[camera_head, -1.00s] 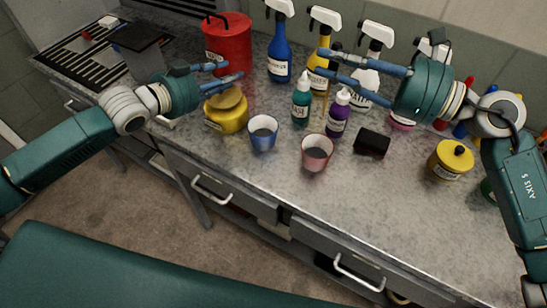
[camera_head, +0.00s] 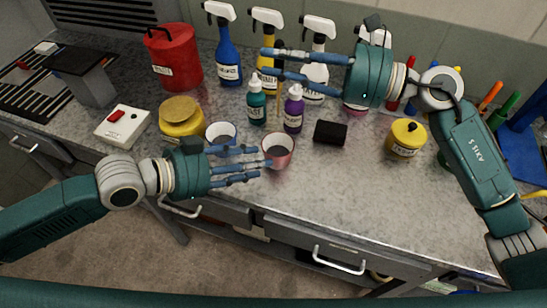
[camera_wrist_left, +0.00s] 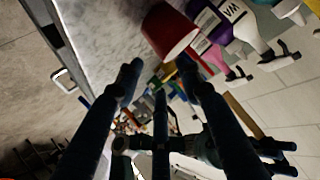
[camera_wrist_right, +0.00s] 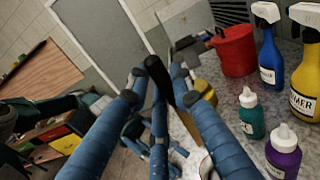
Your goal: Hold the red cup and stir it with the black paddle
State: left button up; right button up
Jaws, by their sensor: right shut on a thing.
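The red cup (camera_head: 278,152) stands upright on the counter, to the right of the blue cup (camera_head: 221,134). My left gripper (camera_head: 257,164) is open and empty, with its fingertips just left of the red cup. In the left wrist view, the red cup (camera_wrist_left: 169,32) is beyond the spread fingertips (camera_wrist_left: 158,68), not between them. My right gripper (camera_head: 268,63) is raised above the bottles at the back. In the right wrist view, its fingers (camera_wrist_right: 158,80) are shut on the black paddle (camera_wrist_right: 157,77). A thin tan stick (camera_head: 279,112) shows below these fingers.
Teal (camera_head: 257,108) and purple (camera_head: 292,114) bottles stand behind the cups. A black block (camera_head: 330,133) and yellow jar (camera_head: 406,138) stand to the right. Another yellow jar (camera_head: 182,122), a white switch box (camera_head: 122,127) and a red can (camera_head: 177,62) are left. The front right counter is clear.

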aim_at(286, 158)
pick_arm(q)
jog(key=x, duration=0.8)
grip_shut()
pick_arm(e)
jog(key=shift+w+a+f, duration=0.1)
jog(key=shift+w+f, duration=0.1)
jog(key=shift+f, duration=0.55)
jog(key=shift+w+f, duration=0.15)
jog(key=shift+f, duration=0.6)
jog(key=shift+w+a+f, duration=0.1)
jog(key=shift+w+f, duration=0.1)
jog(key=shift+f, duration=0.55)
notch_tip(286, 158, down, 11)
jog(key=shift+r, duration=0.2)
